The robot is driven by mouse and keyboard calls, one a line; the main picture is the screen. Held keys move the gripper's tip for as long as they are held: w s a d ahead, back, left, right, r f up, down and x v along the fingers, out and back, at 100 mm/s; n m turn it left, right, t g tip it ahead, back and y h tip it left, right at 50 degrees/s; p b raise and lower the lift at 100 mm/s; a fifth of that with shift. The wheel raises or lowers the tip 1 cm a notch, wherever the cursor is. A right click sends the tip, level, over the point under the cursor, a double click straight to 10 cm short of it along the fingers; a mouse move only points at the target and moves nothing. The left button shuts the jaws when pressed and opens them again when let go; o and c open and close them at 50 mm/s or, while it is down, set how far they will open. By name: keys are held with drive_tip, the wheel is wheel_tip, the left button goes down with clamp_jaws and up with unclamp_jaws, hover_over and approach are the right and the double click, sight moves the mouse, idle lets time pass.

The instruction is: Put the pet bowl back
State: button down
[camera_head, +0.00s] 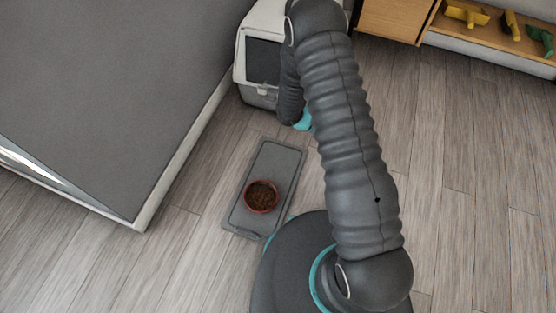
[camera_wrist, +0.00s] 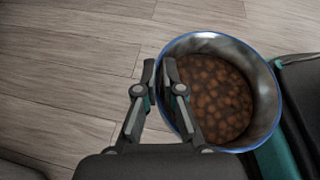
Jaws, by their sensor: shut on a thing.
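A metallic bowl (camera_wrist: 263,118) with a blue rim, holding brown kibble, fills the right of the wrist view. My gripper (camera_wrist: 160,75) is shut on the bowl's left rim, with one finger outside and one inside. The bowl is upright or nearly so; I cannot tell its height above the floor. In the head view my arm hides the gripper and this bowl. A grey mat (camera_head: 278,160) lies on the floor at the centre. A reddish bowl (camera_head: 261,196) of brown food stands on its near half. The mat's far half is bare.
A white and grey litter box (camera_head: 258,92) stands beyond the mat. A grey block with a white base edge (camera_head: 170,195) lies left of it. A wooden shelf (camera_head: 485,28) with yellow and green items is at the top right. The wooden floor on the right is clear.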

drive_tip(key=s+f+m+g+y, duration=0.1)
drive_tip(key=s+m+g, duration=0.1)
drive_tip(key=s+f+m+g+y, duration=0.1)
drive_tip(key=s+f+m+g, duration=0.1)
drive_tip(key=m+g, duration=0.1)
drive_tip(key=shift+d+f, duration=0.1)
drive_tip(key=shift+f, duration=0.1)
drive_tip(key=s+a+f+m+g+y+b, duration=0.2)
drive_tip(key=a+f+m+g+y, duration=0.6)
drive_tip(key=m+y, duration=0.5)
drive_tip(key=w+a+f+m+t+y+b, duration=0.1)
drive_tip(key=w+a+m+t+y, duration=0.3)
drive_tip(key=w+m+t+y, duration=0.4)
drive_tip(key=w+a+m+t+y, duration=0.3)
drive_tip(key=w+a+m+t, duration=0.15)
drive_tip(key=w, duration=0.55)
drive_tip(key=shift+m+g, duration=0.25)
drive_tip(key=s+a+f, duration=0.2)
drive_tip(key=s, duration=0.1)
drive_tip(key=s+a+f, duration=0.1)
drive_tip(key=s+f, duration=0.1)
drive_tip(key=s, duration=0.1)
drive_tip(key=s+a+f, duration=0.2)
drive_tip(key=s+f, duration=0.1)
drive_tip(key=shift+s+a, duration=0.3)
drive_tip(key=shift+s, duration=0.05)
drive_tip(key=shift+f, duration=2.05)
